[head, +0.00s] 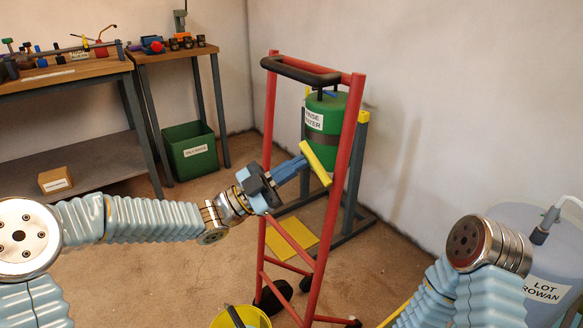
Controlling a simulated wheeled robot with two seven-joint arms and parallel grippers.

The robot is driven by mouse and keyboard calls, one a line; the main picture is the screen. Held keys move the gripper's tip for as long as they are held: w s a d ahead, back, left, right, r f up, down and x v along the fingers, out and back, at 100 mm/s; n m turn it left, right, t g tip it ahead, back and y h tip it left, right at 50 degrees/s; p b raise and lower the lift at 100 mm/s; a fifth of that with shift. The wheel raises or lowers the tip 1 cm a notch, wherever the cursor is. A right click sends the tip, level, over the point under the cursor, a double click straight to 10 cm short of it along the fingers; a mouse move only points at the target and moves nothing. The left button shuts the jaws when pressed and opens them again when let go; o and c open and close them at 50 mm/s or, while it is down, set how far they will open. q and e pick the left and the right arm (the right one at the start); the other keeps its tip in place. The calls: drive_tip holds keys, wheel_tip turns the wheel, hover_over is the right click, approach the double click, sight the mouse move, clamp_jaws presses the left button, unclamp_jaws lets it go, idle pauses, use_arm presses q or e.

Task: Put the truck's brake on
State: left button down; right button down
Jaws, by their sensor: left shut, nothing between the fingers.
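The truck (356,118) is a tall red tube frame with a black handle, standing upright in the middle of the head view. Dark wheels (274,298) show at its foot. I cannot make out its brake for certain. My left gripper (303,163) reaches in from the left between the truck's two uprights, at about mid-height. Its blue fingers are shut with nothing between them. A yellow bar (318,164) shows at the finger ends; I cannot tell whether it belongs to the gripper or stands beyond it. My right arm shows at lower right, but its gripper is out of view.
A green rinse water drum (325,128) stands behind the truck on a grey frame. A yellow bucket (258,316) is at the bottom edge, a pale tank (545,255) at right. Benches (85,72) line the left wall, with a green bin (191,151).

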sight(305, 153)
use_arm(q)
drive_tip(key=shift+r+m+g+b, duration=0.25)
drive_tip(key=shift+m+g+b, duration=0.25)
drive_tip(key=shift+m, duration=0.2)
drive_tip(key=s+r+m+g+y, duration=0.1)
drive_tip(key=m, duration=0.2)
drive_tip(key=s+d+r+m+g+y+b, duration=0.1)
drive_tip(key=r+m+g, duration=0.1)
drive_tip(key=m, duration=0.2)
drive_tip(key=s+d+r+m+g+y+b, duration=0.1)
drive_tip(key=m+g, duration=0.1)
drive_tip(key=m, duration=0.2)
drive_tip(key=shift+r+y, duration=0.3)
drive_tip(key=shift+y, duration=0.1)
drive_tip(key=shift+d, duration=0.1)
drive_tip(key=shift+f, duration=0.1)
